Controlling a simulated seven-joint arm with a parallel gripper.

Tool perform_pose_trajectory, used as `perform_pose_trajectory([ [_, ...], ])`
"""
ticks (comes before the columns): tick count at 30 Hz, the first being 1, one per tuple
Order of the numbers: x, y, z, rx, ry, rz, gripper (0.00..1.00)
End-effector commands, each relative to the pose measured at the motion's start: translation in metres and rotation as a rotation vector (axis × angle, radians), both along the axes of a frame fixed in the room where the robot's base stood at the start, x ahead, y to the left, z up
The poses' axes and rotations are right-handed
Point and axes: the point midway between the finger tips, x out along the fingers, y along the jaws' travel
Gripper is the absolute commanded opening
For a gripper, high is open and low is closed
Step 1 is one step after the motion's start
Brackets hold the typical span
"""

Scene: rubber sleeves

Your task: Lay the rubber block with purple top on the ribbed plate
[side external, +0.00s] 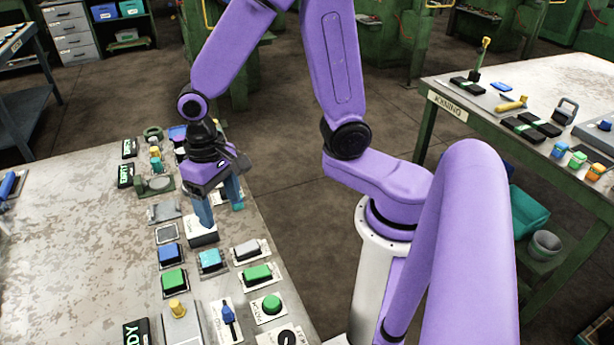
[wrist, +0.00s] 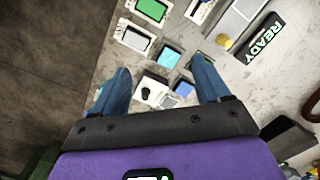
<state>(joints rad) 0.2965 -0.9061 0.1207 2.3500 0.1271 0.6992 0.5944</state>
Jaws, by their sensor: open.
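My gripper (side external: 220,207) is open, fingers pointing down, over the row of parts on the worn table. In the wrist view its blue fingers (wrist: 162,68) are apart, with nothing held between them. A small item with a purple top (side external: 178,133) shows partly behind my gripper at the table's far end; I cannot tell for sure that it is the rubber block. A flat grey plate (side external: 166,211) lies left of my gripper, and a dark-framed grey square (side external: 167,233) lies nearer; ribs are too small to make out on either. A white block (side external: 202,233) stands just below my fingers.
A blue block (side external: 169,254), a light blue block (side external: 210,260) and green blocks (side external: 174,281) sit close together in front. A blue lever (side external: 228,318) and a yellow knob (side external: 178,308) rise nearer the camera. The table's left part (side external: 70,260) is mostly bare.

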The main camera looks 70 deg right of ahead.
Motion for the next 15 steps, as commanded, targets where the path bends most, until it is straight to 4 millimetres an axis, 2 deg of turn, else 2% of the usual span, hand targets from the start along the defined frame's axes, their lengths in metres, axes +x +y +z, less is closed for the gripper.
perform_pose_trajectory([
  [6, -0.044, -0.012, 0.022, 0.009, -0.038, 0.353, 0.76],
  [15, -0.109, -0.038, 0.045, 0.014, -0.085, 0.827, 0.76],
])
